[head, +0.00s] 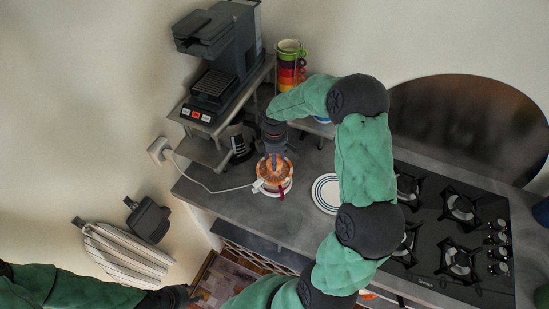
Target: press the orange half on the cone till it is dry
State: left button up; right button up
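The orange half (263,172) sits dome-up on top of a small pale citrus juicer (272,190) on the grey counter. The cone is hidden beneath it. My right gripper (272,160) points down onto the orange half from above, and its fingers overlap the fruit's middle. Orange shows on both sides of the fingers. I cannot tell whether they are closed together or around the fruit. My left gripper (180,297) is low at the bottom left, away from the counter, partly cut by the frame edge; its finger opening is unclear.
A white cord (212,188) runs from the juicer to a wall socket (159,149). A coffee machine (216,55) and stacked colored cups (291,65) stand behind. A striped plate (326,193) lies right of the juicer, with a gas hob (450,235) beyond my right arm.

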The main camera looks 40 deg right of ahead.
jog(key=shift+r+p, duration=1.2)
jog(key=shift+r, duration=0.55)
jog(key=shift+r+p, duration=1.15)
jog(key=shift+r, duration=0.6)
